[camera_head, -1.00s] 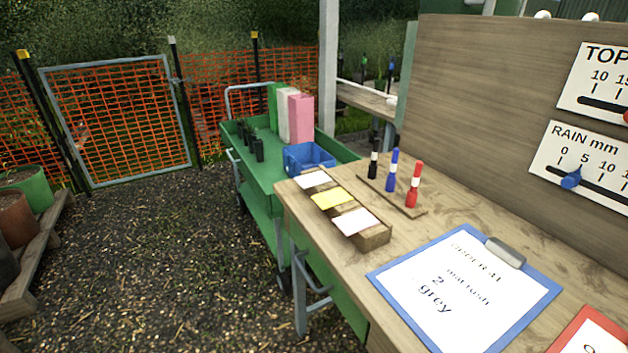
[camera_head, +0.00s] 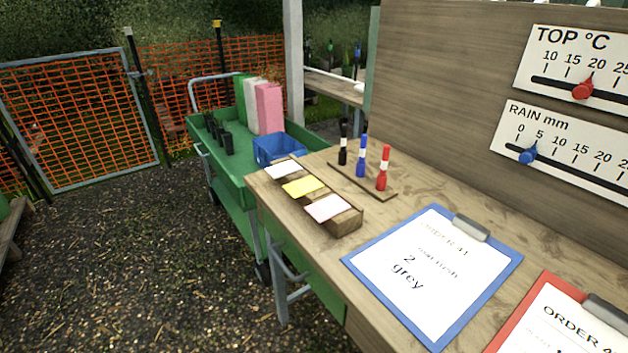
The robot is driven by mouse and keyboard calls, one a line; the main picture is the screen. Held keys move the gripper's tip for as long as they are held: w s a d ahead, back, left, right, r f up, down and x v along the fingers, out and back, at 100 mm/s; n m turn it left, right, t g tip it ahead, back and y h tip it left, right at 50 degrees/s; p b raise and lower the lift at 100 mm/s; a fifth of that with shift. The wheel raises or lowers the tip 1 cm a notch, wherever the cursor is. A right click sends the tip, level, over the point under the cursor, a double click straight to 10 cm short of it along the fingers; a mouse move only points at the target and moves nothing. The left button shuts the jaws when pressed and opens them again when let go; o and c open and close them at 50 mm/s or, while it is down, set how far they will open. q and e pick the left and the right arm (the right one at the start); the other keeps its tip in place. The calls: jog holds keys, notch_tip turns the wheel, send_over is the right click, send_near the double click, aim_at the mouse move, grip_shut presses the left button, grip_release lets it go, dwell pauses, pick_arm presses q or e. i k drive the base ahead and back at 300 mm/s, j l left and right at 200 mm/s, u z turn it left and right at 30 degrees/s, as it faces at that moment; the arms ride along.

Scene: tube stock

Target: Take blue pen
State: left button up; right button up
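The blue pen (camera_head: 361,156) stands upright in a narrow wooden pen holder (camera_head: 378,187) on the wooden bench. It is the middle one of three pens, between a black pen (camera_head: 343,143) and a red pen (camera_head: 383,168). Each pen has a white band. Neither of my grippers shows in the head view.
A blue clipboard (camera_head: 503,262) and a red clipboard (camera_head: 497,343) lie in front. A green cart (camera_head: 228,173) with a blue bin (camera_head: 268,151) stands behind left. A gauge board (camera_head: 440,90) rises behind the bench.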

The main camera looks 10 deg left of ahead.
aim_at(364, 136)
jog(key=i+j+z, duration=0.35)
jog(key=j+z, duration=0.15)
jog(key=j, duration=0.15)
jog(key=i+j+z, duration=0.1)
jog(key=j+z, duration=0.15)
jog(key=i+j+z, duration=0.1)
jog(key=j+z, duration=0.15)
jog(key=j, duration=0.25)
jog(key=j+z, duration=0.25)
jog(key=j, duration=0.15)
